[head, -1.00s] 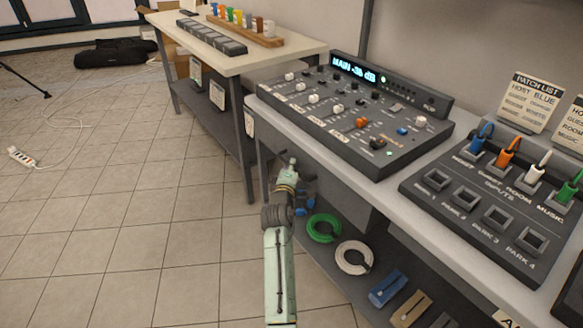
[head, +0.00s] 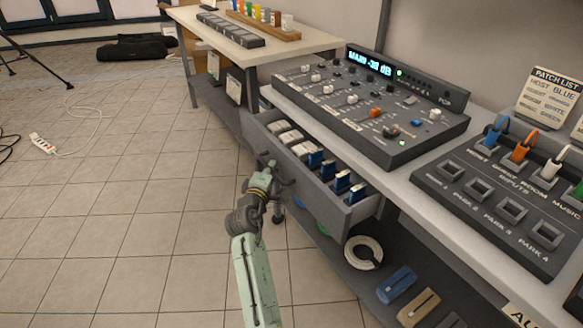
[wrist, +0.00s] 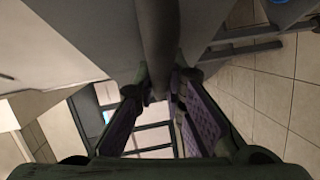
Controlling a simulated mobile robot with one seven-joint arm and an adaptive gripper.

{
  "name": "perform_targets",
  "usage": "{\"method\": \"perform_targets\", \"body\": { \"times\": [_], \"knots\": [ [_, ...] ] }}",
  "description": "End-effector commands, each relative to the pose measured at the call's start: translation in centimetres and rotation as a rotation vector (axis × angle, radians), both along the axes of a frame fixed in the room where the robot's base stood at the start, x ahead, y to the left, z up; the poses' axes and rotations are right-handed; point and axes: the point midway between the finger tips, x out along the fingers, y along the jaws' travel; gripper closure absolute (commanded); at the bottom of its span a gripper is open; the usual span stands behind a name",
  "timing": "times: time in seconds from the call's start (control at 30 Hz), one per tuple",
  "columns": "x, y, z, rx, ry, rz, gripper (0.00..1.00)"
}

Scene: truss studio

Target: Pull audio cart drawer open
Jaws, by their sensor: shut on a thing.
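The audio cart drawer (head: 326,208) stands out from under the cart top in the head view, with its inside showing. Several pale blocks and several blue-and-white pieces lie in rows in it. My gripper (head: 270,172) is at the drawer's front. In the wrist view, the dark bar handle (wrist: 158,40) runs between my gripper's purple-padded fingers (wrist: 162,92), which are shut on it. The handle is mostly hidden by my gripper in the head view.
A mixer (head: 365,110) and a patch panel (head: 495,205) sit on the cart top. A white ring (head: 351,252) and a blue clip (head: 397,284) lie on the lower shelf. A side table (head: 290,43) stands behind.

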Motion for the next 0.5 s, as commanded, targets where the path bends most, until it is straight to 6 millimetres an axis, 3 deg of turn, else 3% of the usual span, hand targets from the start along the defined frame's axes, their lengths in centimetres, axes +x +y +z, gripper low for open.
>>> {"method": "perform_targets", "body": {
  "times": [0.2,0.5],
  "knots": [
    [-3.7,5.0,-0.1,0.001,-0.001,0.001,1.00],
    [-7.6,10.4,0.0,0.001,0.000,-0.001,1.00]
  ]
}}
